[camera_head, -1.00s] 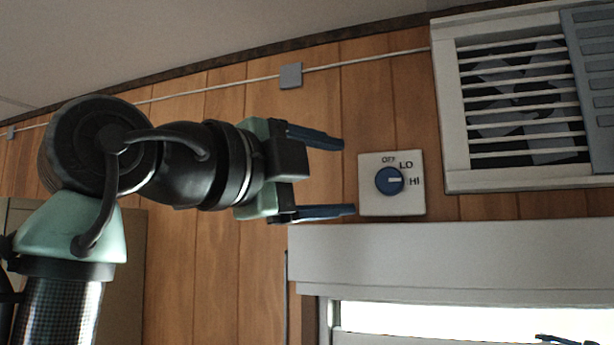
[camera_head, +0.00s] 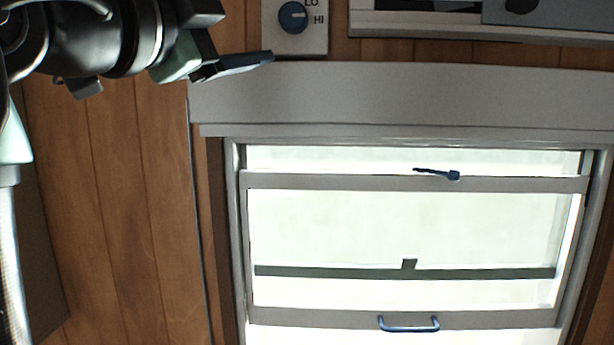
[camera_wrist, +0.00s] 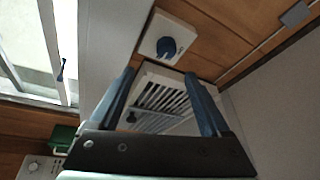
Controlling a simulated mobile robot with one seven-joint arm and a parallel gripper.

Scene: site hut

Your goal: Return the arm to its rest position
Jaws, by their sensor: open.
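My gripper shows at the top left of the head view, where one blue finger (camera_head: 240,63) is visible and the other is cut off by the top edge. In the wrist view my gripper (camera_wrist: 165,95) has its two blue fingers spread apart with nothing held between them. The gripper is just left of and below the fan control plate (camera_head: 318,38) with its blue knob (camera_head: 293,17). In the wrist view the knob (camera_wrist: 166,47) shows beyond the fingers, apart from them.
A window (camera_head: 400,235) with a blue latch (camera_head: 437,174) and blue handle (camera_head: 408,324) fills the lower right. A grey box header (camera_head: 400,98) runs above it. A green object (camera_wrist: 62,137) shows at lower left.

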